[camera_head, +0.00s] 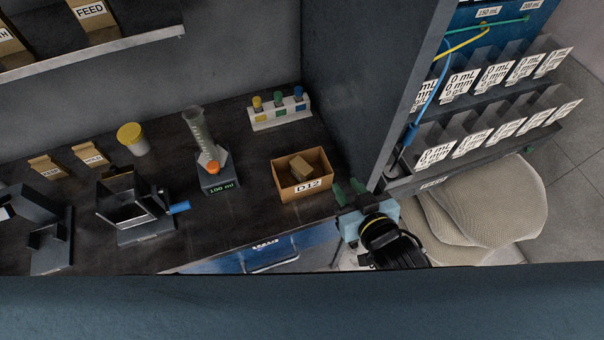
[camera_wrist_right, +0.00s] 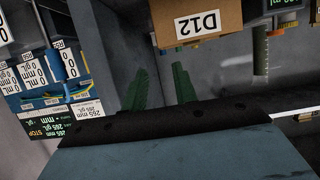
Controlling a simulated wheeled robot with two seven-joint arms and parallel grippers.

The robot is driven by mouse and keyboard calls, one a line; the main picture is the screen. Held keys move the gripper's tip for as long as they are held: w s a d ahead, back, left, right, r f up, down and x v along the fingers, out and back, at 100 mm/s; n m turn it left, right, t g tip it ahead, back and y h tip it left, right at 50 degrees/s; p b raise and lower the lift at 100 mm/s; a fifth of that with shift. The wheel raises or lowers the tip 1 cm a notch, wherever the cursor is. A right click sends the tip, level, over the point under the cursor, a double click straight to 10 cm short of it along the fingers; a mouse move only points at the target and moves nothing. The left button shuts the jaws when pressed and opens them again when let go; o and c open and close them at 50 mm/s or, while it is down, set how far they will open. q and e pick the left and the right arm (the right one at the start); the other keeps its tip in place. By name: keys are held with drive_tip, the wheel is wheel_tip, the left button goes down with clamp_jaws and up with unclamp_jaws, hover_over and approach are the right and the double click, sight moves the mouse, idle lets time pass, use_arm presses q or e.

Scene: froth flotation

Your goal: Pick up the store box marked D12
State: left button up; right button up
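The store box marked D12 (camera_head: 303,184) is an open brown box with a white label, standing on the dark bench near its front right edge. A smaller brown block (camera_head: 299,167) lies inside it. In the right wrist view the box (camera_wrist_right: 215,18) shows upside down at the top, beyond the fingers. My right gripper (camera_head: 349,190) is just right of the box, apart from it. Its green fingers (camera_wrist_right: 158,88) are spread with nothing between them. My left gripper is not in view.
A grey partition (camera_head: 395,110) rises close to my right gripper. Bins (camera_head: 470,140) with labels hang further right.

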sight(330, 167)
drive_tip(key=x, duration=0.9)
drive_tip(key=shift+w+a, duration=0.1)
drive_tip(key=shift+w, duration=0.15)
drive_tip(key=shift+c, duration=0.2)
clamp_jaws()
